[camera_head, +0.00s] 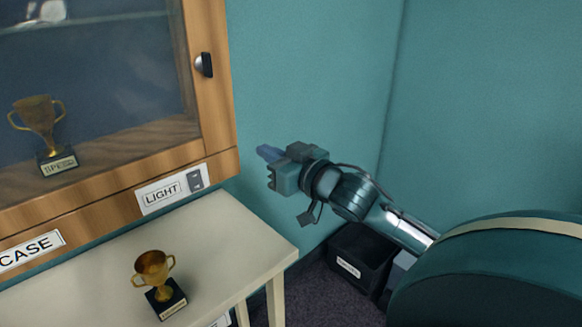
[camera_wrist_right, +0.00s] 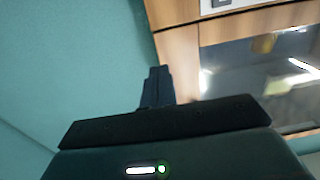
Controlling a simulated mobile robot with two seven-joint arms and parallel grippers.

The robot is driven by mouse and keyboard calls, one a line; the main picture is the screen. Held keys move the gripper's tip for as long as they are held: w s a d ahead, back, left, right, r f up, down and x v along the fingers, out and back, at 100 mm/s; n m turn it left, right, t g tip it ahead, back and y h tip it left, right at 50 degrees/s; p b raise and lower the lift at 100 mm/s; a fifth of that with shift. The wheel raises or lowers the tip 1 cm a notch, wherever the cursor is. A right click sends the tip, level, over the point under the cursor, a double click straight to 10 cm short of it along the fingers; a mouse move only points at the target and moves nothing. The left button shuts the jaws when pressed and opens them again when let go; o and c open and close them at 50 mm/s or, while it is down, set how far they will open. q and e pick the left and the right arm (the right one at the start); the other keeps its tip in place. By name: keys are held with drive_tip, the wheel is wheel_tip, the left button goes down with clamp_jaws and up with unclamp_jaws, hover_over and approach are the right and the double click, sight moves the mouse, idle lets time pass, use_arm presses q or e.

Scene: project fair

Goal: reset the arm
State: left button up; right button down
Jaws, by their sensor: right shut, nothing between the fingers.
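My right arm comes in from the right in the head view and is bent toward the display case. My right gripper (camera_head: 268,153) is shut and empty, held in the air just right of the wooden case (camera_head: 218,90), apart from it. In the right wrist view the shut fingers (camera_wrist_right: 157,86) point toward the case's wooden frame (camera_wrist_right: 178,62) and the teal wall. My left gripper is not in view.
A gold trophy (camera_head: 153,268) stands on the pale table (camera_head: 225,235); another trophy (camera_head: 40,120) is behind the case's glass. A light switch (camera_head: 195,180) and a dark knob (camera_head: 204,65) are on the case. A black bin (camera_head: 358,258) stands on the floor below my arm.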

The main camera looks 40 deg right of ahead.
drive_tip(key=s+a+f+g+p, duration=0.15)
drive_tip(key=s+f, duration=0.25)
drive_tip(key=f, duration=0.4)
drive_tip(key=s+a+f+g+p, duration=0.15)
drive_tip(key=s+f, duration=0.25)
drive_tip(key=f, duration=0.5)
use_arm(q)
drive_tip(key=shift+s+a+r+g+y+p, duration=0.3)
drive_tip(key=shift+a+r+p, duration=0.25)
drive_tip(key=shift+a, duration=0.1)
use_arm(e)
drive_tip(key=s+a+f+n+g+y, duration=0.1)
drive_tip(key=s+a+f+g, duration=0.1)
drive_tip(key=s+a+f, duration=0.3)
drive_tip(key=s+a+f+n+g, duration=0.1)
drive_tip(key=s+a+f+g, duration=0.1)
drive_tip(key=s+a+f, duration=0.3)
drive_tip(key=a+f, duration=0.3)
drive_tip(key=a, duration=0.3)
drive_tip(key=shift+s+a+f+y, duration=0.3)
drive_tip(key=shift+s+a+y, duration=0.05)
drive_tip(key=shift+s+y, duration=0.05)
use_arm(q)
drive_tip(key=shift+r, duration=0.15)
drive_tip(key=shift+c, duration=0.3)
